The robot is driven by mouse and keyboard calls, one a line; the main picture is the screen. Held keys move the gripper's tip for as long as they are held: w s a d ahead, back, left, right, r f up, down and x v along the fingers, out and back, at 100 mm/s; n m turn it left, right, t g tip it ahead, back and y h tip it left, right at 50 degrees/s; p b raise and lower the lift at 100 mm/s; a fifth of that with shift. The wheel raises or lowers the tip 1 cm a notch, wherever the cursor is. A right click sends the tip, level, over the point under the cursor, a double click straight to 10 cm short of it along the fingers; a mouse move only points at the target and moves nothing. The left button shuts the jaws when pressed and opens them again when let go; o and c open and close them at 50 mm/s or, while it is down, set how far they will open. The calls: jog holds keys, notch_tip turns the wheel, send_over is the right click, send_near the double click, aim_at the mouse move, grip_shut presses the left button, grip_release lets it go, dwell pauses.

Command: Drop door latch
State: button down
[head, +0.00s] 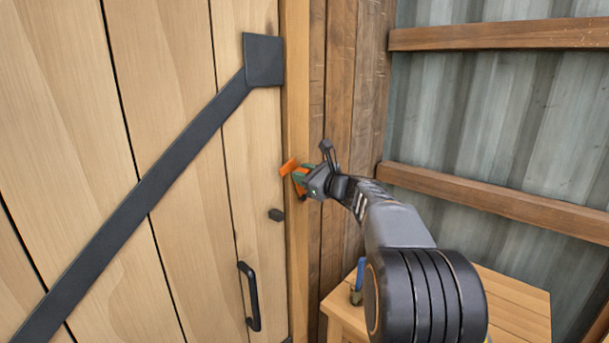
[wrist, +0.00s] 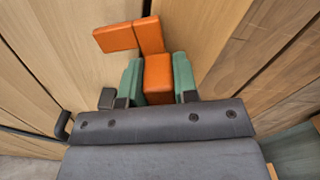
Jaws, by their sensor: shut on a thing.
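The orange door latch (head: 288,166) is at the right edge of the wooden door (head: 180,190), by the door post. In the wrist view the latch (wrist: 115,38) has a bar reaching left toward the door and a block between my green fingers. My gripper (head: 300,178) is shut on that block; in the wrist view the fingers (wrist: 158,82) press it from both sides. A small dark catch (head: 276,214) sits on the door below the latch bar, apart from it. The catch also shows in the wrist view (wrist: 107,98). The latch's pivot is hidden.
A black handle (head: 250,296) is on the door below the catch. A dark diagonal strap (head: 150,210) crosses the door. A wooden table (head: 512,300) with a blue-handled brush (head: 358,280) stands at lower right. Timber rails (head: 500,195) cross the corrugated wall.

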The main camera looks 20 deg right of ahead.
jog(key=shift+f, duration=0.1)
jog(key=a+f+n+b, duration=0.1)
jog(key=n+b, duration=0.1)
jog(key=b, duration=0.2)
jog(key=s+a+f+n+b, duration=0.1)
jog(key=n+b, duration=0.1)
jog(key=b, duration=0.3)
jog(key=a+f+n+b, duration=0.1)
jog(key=a+n+b, duration=0.1)
jog(key=b, duration=0.2)
jog(key=shift+s+f+b, duration=0.25)
jog(key=shift+s+b, duration=0.1)
jog(key=shift+s, duration=0.05)
jog(key=n+b, duration=0.1)
jog(key=b, duration=0.1)
jog(key=a+f+n+b, duration=0.1)
jog(key=f+n+b, duration=0.1)
jog(key=b, duration=0.1)
jog(key=shift+s+a+n+b, duration=0.15)
jog(key=shift+s+n+b, duration=0.15)
jog(key=shift+b, duration=0.05)
jog(key=n+b, duration=0.1)
jog(key=b, duration=0.1)
jog(key=f+n+b, duration=0.1)
jog(key=shift+s+a+f+n+b, duration=0.2)
jog(key=shift+a+n+b, duration=0.1)
jog(key=shift+b, duration=0.1)
